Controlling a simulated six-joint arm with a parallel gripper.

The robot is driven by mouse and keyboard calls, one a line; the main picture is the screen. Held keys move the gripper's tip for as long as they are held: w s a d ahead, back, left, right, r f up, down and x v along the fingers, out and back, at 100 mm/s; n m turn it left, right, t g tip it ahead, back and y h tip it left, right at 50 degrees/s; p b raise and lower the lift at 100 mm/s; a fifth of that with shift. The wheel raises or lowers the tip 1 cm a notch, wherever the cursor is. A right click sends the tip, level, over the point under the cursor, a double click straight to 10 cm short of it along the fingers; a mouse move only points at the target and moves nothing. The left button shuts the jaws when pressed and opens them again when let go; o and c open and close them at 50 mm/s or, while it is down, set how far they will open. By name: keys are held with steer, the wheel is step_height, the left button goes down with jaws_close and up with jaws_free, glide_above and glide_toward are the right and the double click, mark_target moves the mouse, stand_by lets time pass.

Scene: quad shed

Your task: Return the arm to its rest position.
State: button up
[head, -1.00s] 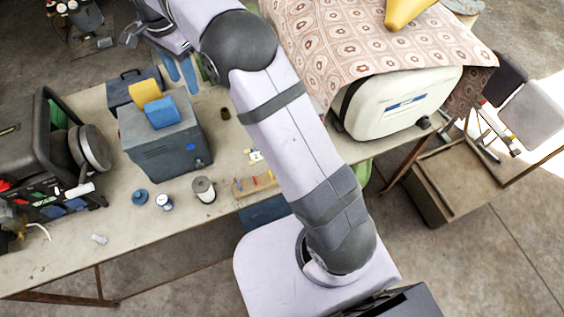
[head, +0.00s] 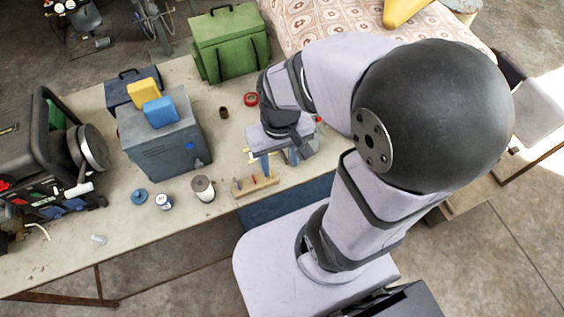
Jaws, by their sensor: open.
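My arm is folded back, its large dark elbow joint high at the right of the head view. My gripper (head: 278,161) points down over the front edge of the workbench (head: 110,225), just behind a small wooden rack (head: 256,185). Its two blue-grey fingers are apart, and I see nothing held between them. The gripper's body and wrist partly hide the fingers and the bench beneath. I cannot tell the exact height of the fingertips above the bench.
A green bag (head: 230,45) stands behind the gripper, near a red tape roll (head: 250,99). A grey box (head: 165,140) carrying yellow and blue blocks stands left. A white spool (head: 203,189) and small jars stand near the front edge. A patterned cloth (head: 310,22) lies behind my arm.

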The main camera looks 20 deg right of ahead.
steer(key=shift+s+d+f, duration=0.1)
steer(key=shift+s+f, duration=0.05)
steer(key=shift+s, duration=0.25)
step_height(320, 180, down, 10)
steer(key=b, duration=0.9)
steer(key=shift+b, duration=0.4)
